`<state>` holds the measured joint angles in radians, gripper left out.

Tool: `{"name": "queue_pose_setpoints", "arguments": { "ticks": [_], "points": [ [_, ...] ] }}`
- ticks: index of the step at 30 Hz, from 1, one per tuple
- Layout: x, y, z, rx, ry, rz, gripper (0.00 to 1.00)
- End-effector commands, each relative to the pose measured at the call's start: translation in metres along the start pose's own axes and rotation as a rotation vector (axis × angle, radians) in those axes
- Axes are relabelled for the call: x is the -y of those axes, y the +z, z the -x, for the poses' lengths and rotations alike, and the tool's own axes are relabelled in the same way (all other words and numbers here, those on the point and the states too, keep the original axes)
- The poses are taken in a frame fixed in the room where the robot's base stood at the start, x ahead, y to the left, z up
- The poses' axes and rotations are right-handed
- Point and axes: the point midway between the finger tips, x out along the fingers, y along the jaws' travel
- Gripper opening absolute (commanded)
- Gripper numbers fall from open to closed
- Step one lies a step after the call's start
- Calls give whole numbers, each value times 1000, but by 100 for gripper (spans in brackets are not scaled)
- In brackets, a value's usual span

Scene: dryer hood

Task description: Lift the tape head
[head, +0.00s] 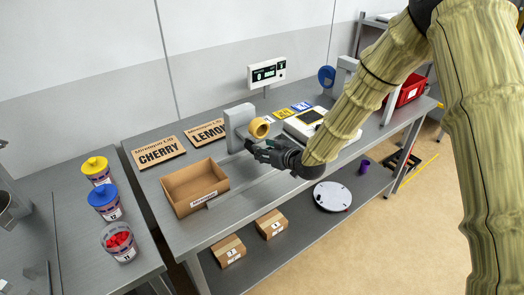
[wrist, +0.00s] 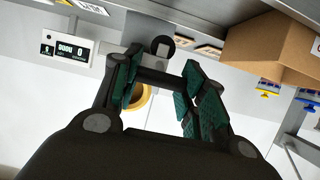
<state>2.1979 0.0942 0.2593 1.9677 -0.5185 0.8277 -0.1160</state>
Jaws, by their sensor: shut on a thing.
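The tape head (head: 238,122) is a grey upright block with a yellow tape roll (head: 259,128) on its right side, standing on the grey bench behind the box. My gripper (head: 258,150) is just in front of and below the roll, its fingers pointing left. In the wrist view my gripper (wrist: 163,80) has green-padded fingers on either side of a dark bar, apparently part of the tape head. The yellow roll (wrist: 142,98) shows partly behind the left finger. The exact contact is small and partly hidden by the fingers.
An open cardboard box (head: 194,187) stands left of my gripper. CHERRY (head: 158,152) and LEMON (head: 207,132) signs lie behind. A scale (head: 304,124) is to the right, a display (head: 266,72) at the back. Several tubs (head: 104,200) stand on the left table.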

Motion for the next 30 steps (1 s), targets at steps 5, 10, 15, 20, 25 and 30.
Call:
{"name": "queue_pose_setpoints", "arguments": {
  "ticks": [5, 10, 15, 20, 25, 30],
  "points": [
    [0, -6, 2, -1, 0, 1, 0],
    [0, -26, 10, -4, 0, 2, 0],
    [1, -46, 18, -3, -1, 2, 0],
    [1, -52, 21, -2, -1, 1, 0],
    [0, -53, 21, -4, -1, 1, 0],
    [0, -53, 21, -4, 0, 1, 64]
  ]
}}
